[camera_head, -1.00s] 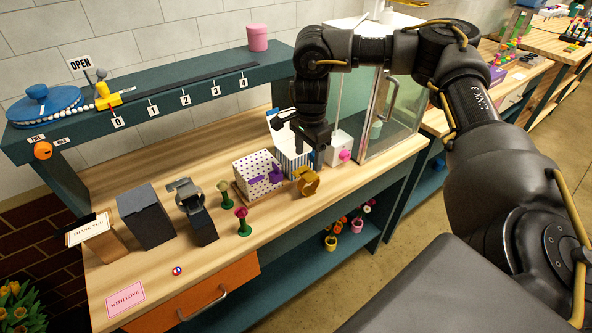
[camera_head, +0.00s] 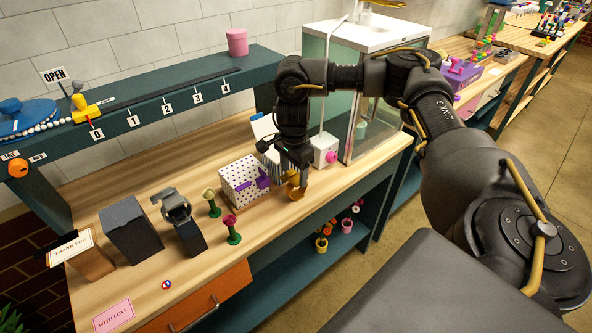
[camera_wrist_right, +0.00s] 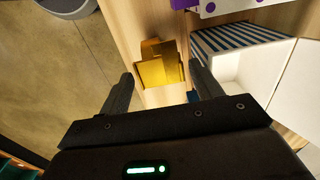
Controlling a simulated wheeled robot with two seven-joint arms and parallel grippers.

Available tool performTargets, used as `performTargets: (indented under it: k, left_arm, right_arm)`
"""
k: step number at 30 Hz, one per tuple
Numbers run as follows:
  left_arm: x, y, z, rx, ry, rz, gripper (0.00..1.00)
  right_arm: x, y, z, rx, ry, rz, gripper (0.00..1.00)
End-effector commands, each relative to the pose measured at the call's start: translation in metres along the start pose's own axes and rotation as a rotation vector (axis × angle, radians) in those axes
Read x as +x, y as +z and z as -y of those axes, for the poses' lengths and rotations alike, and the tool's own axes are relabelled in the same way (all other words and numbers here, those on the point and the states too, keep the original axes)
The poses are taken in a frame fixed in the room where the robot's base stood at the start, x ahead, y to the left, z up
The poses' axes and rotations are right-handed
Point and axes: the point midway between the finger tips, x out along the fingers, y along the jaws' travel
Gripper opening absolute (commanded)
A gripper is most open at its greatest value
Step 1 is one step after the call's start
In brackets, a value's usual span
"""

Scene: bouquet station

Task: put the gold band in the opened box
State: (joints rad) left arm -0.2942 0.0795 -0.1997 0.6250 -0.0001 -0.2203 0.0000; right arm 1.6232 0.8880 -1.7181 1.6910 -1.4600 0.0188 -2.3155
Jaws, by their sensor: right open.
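The gold band (camera_head: 294,190) rests on the wooden counter near its front edge. In the right wrist view the band (camera_wrist_right: 157,70) shows as a shiny gold piece between and just beyond my open fingertips. My right gripper (camera_head: 296,168) is directly above the band, pointing down; its jaws (camera_wrist_right: 161,80) are open and empty. The opened box, blue-and-white striped with a white inside (camera_wrist_right: 243,72), stands right beside the band, to its right in the wrist view. In the head view my gripper partly hides this box; its raised lid (camera_head: 263,127) shows. My left gripper is out of view.
A white dotted box with a purple bow (camera_head: 240,182) stands left of the band. A white box with a pink knob (camera_head: 324,150) and a glass cabinet (camera_head: 372,110) are to the right. Two flower stands (camera_head: 232,230) and a watch stand (camera_head: 188,232) are further left.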

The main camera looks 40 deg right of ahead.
Motion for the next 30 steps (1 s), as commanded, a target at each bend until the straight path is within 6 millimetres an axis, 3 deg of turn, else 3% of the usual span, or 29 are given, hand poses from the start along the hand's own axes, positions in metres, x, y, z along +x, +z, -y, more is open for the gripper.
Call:
performTargets:
  k: [5, 9, 18, 26, 30]
  left_arm:
    - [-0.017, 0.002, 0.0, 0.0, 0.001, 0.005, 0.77]
    - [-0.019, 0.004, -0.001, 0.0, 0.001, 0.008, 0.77]
    - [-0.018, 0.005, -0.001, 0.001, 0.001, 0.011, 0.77]
    - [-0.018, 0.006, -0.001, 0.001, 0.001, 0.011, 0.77]
    - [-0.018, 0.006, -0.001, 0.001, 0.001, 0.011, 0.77]
  right_arm:
    - [0.022, -0.002, -0.004, 0.001, 0.008, -0.002, 0.65]
    - [0.041, -0.002, -0.003, 0.002, 0.005, -0.001, 0.65]
    - [0.047, -0.001, -0.003, 0.001, 0.002, 0.0, 0.65]
    - [0.046, -0.001, -0.003, 0.001, 0.002, 0.0, 0.3]
    - [0.046, -0.001, -0.003, 0.001, 0.002, 0.0, 0.3]
